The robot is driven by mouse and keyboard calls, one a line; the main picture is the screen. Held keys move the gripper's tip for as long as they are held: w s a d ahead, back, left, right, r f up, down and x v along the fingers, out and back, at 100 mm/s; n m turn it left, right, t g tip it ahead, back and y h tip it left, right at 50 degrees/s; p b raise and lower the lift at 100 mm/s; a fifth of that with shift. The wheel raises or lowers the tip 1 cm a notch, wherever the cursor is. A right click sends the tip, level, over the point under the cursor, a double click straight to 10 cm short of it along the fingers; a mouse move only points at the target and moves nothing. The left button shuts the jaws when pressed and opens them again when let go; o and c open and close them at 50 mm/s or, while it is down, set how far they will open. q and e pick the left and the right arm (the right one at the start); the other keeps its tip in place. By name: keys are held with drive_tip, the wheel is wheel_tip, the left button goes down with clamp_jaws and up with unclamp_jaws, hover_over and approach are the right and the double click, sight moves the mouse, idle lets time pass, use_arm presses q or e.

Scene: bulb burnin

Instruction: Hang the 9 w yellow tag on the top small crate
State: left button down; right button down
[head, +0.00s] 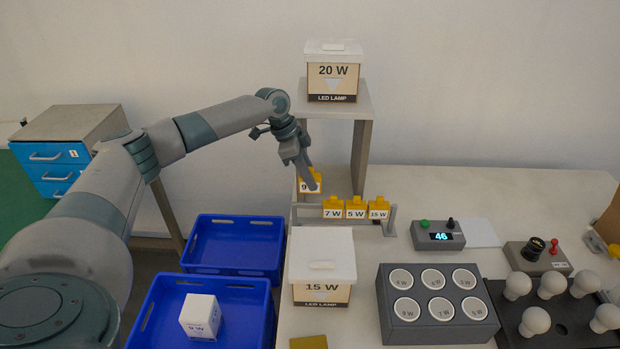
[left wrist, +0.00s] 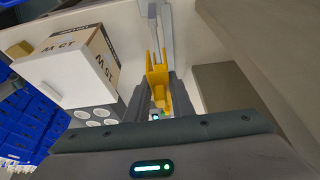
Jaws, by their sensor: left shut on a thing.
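The yellow 9 W tag (head: 310,186) is between the fingers of my left gripper (head: 311,182), just above the left end of the grey tag rail (head: 320,221). Its label is partly covered by a finger. In the left wrist view the yellow tag (left wrist: 158,86) shows between the dark jaws. Two blue crates stand low at the left of the table: a far one (head: 235,219), empty, and a near one (head: 262,320) holding a white box (head: 200,316) marked 9 W. I cannot tell which is the top small crate. My right gripper is not in view.
Yellow tags 7 W (head: 333,208), 5 W (head: 356,208) and 15 W (head: 379,208) hang on the rail. A 15 W carton (head: 322,258) stands in front; a 20 W carton (head: 333,80) sits on the shelf (head: 362,100) behind. A grey socket block (head: 437,328) stands at right.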

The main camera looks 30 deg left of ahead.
use_arm(q)
drive_tip(key=shift+s+d, duration=0.15)
drive_tip(key=shift+d, duration=0.3)
drive_tip(key=s+d+r+n+t+y+b, duration=0.1)
drive_tip(key=s+d+n, duration=0.4)
drive_tip(key=d, duration=0.5)
drive_tip(key=s+d+r+n+t+y+b, duration=0.1)
drive_tip(key=s+d+r+n+y+b, duration=0.1)
drive_tip(key=s+d+n, duration=0.4)
drive_tip(key=s+d+r+y, duration=0.1)
drive_tip(key=s+d, duration=0.1)
drive_tip(key=d, duration=0.3)
drive_tip(key=shift+s+r+n+b, duration=0.2)
drive_tip(key=shift+r+n+b, duration=0.1)
drive_tip(key=shift+r+b, duration=0.05)
